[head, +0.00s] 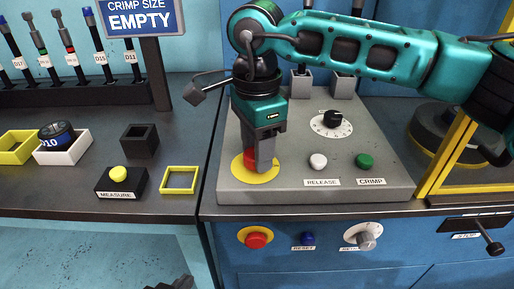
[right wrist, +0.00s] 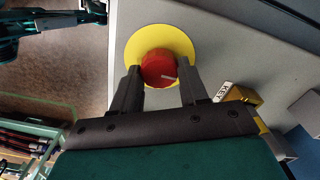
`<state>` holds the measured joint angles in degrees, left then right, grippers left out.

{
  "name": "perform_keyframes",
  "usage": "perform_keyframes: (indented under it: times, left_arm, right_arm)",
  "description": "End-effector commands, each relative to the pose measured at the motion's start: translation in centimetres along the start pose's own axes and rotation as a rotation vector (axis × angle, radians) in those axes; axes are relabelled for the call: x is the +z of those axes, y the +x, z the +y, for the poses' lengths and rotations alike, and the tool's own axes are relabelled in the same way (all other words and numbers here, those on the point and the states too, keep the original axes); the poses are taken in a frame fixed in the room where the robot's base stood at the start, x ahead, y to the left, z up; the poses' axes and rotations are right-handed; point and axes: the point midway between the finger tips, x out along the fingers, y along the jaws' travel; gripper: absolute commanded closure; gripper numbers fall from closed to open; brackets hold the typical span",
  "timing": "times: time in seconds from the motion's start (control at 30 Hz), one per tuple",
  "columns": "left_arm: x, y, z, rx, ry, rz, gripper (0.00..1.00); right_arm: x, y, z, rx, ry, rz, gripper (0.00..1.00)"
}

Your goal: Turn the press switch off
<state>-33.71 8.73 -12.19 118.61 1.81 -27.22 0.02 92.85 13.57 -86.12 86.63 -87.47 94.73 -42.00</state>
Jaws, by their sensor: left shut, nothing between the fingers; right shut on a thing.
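The press switch is a red knob (right wrist: 158,68) with a white mark on a yellow disc (right wrist: 146,36). In the head view the yellow disc (head: 266,178) lies on the left of the grey press panel (head: 390,186), with the red knob (head: 249,157) mostly hidden by my right gripper (head: 264,166). My right gripper points down and is shut on the knob. In the right wrist view its fingers (right wrist: 158,80) stand on either side of the knob. My left gripper (head: 172,284) barely shows at the bottom edge of the head view, shut and empty.
The panel also carries a white release button (head: 318,161), a green crimp button (head: 365,161) and a black dial (head: 333,119). A red button (head: 256,240) sits on the cabinet front. A black measure box (head: 120,184) and yellow trays stand on the left bench.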

Motion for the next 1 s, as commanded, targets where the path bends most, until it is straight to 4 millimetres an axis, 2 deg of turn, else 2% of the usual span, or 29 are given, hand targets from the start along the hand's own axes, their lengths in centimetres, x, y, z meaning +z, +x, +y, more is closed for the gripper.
perform_keyframes:
  times: [0.53, 0.57, 0.8, 1.0]
  left_arm:
    - [0.39, -0.02, 0.13, 0.003, -0.002, -0.007, 1.00]
    - [0.44, -0.02, 0.14, 0.003, -0.002, -0.008, 1.00]
    - [0.61, -0.05, 0.17, 0.003, -0.003, -0.011, 1.00]
    - [0.62, -0.04, 0.17, 0.003, -0.003, -0.011, 1.00]
  right_arm:
    - [0.00, -0.11, -0.05, -0.002, -0.025, 0.000, 0.87]
    - [0.00, -0.11, -0.05, -0.003, -0.025, 0.000, 0.55]
    - [0.00, -0.06, -0.03, -0.002, -0.024, 0.000, 0.32]
    - [0.00, -0.03, -0.02, -0.001, -0.023, 0.000, 0.31]
